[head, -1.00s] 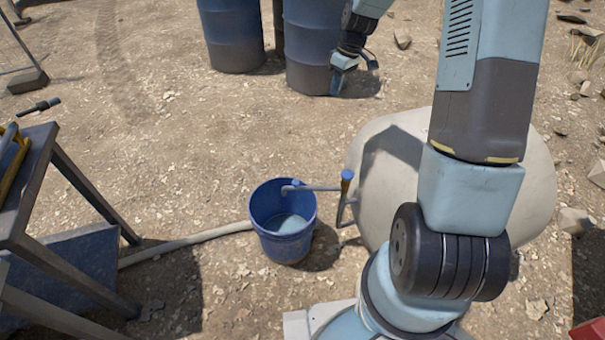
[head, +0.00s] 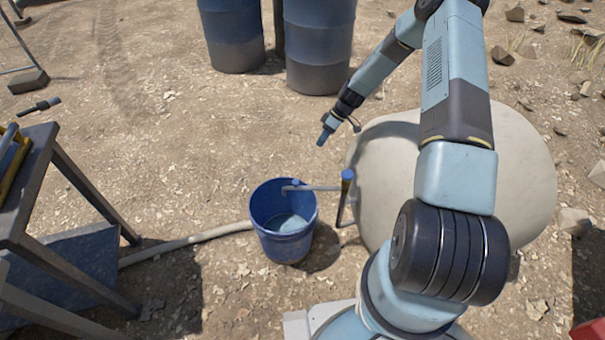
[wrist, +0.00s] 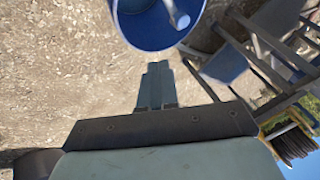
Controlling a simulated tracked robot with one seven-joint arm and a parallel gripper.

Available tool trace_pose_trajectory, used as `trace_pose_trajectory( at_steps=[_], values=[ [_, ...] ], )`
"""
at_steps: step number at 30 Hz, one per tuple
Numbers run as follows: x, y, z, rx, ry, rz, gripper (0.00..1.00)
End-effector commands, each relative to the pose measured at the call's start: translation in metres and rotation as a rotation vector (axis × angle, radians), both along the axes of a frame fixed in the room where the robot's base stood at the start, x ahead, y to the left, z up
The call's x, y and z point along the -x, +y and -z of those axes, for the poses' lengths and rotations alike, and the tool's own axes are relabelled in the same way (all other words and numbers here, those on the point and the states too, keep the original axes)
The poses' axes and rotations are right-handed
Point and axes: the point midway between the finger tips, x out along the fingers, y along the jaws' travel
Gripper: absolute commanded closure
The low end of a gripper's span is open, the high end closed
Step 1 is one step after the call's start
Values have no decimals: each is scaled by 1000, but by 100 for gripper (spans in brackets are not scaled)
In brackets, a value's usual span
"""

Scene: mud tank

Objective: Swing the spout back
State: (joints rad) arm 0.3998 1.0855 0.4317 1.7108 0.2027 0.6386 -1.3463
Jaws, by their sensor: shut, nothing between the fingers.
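The spout (head: 318,188) is a thin grey pipe that comes from a short standpipe with a blue top (head: 347,176), beside the pale rounded tank (head: 530,190). Its outlet end is over the blue bucket (head: 268,232), which has pale liquid inside. My gripper (head: 322,138) is shut and empty, pointing down, above and behind the spout and apart from it. In the wrist view the shut fingers (wrist: 156,86) point toward the bucket (wrist: 150,40), with the end of a pale pipe (wrist: 178,14) over its opening.
Two blue barrels (head: 318,50) stand at the back. A dark metal table (head: 30,170) is at the left, and a pale hose (head: 190,241) runs along the ground to the bucket. The gravel between the barrels and the bucket is clear.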

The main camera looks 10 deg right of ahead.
Motion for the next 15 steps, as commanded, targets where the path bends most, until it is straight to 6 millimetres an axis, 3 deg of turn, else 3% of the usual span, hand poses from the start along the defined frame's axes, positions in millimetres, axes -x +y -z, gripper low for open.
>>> trace_pose_trajectory(
  at_steps=[1,6,15],
  values=[
    [0,1,11,-15,2,-2,100],
    [1,4,33,-44,-2,-11,100],
    [1,5,38,-53,-5,-15,100]
  ],
)
